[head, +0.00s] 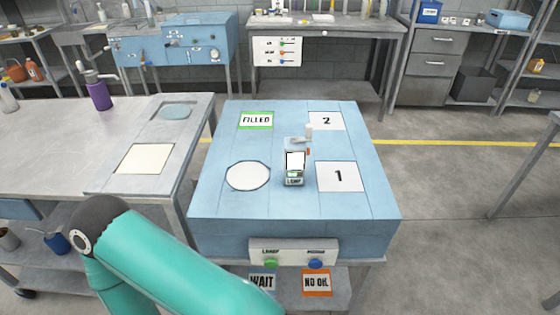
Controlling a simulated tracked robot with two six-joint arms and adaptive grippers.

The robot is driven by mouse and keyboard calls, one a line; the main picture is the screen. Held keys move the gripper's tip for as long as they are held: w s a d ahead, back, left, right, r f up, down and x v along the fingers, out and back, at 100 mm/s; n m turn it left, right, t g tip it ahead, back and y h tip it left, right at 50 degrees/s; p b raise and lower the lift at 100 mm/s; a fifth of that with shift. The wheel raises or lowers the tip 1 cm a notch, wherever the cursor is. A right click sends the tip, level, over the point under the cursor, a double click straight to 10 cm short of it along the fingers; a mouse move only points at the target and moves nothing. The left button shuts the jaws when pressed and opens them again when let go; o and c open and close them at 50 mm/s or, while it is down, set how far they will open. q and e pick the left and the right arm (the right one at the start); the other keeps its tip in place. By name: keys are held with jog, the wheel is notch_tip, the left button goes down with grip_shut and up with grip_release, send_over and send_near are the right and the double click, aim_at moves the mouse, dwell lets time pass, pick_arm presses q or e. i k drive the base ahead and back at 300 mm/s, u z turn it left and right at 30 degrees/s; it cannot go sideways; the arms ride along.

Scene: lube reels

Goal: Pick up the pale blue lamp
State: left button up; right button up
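A small upright grey device (295,163) with a white front face and a small label that seems to read "LAMP" stands near the middle of the blue-topped table (225,209). A pale lever or spout sticks up and out at its top right, with a small orange spot beside it. I cannot tell for sure that this is the pale blue lamp; no other clear lamp shows. A teal arm link of mine crosses the lower left, in front of the table. Neither of my grippers is in view.
The blue top has a "FILLED" mark (256,120), white squares "2" (326,121) and "1" (338,176), and a white octagon (248,176). A button panel (293,252) is on its front. A grey bench (60,150) with a purple pump bottle (98,95) stands left.

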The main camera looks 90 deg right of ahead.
aim_at(294, 155)
jog(key=z, duration=1.1)
jog(key=k, duration=0.4)
jog(key=z, duration=0.85)
jog(key=i, duration=0.45)
jog(key=u, duration=0.25)
jog(key=k, duration=0.45)
jog(key=z, duration=0.25)
jog(key=i, duration=0.6)
jog(key=u, duration=0.05)
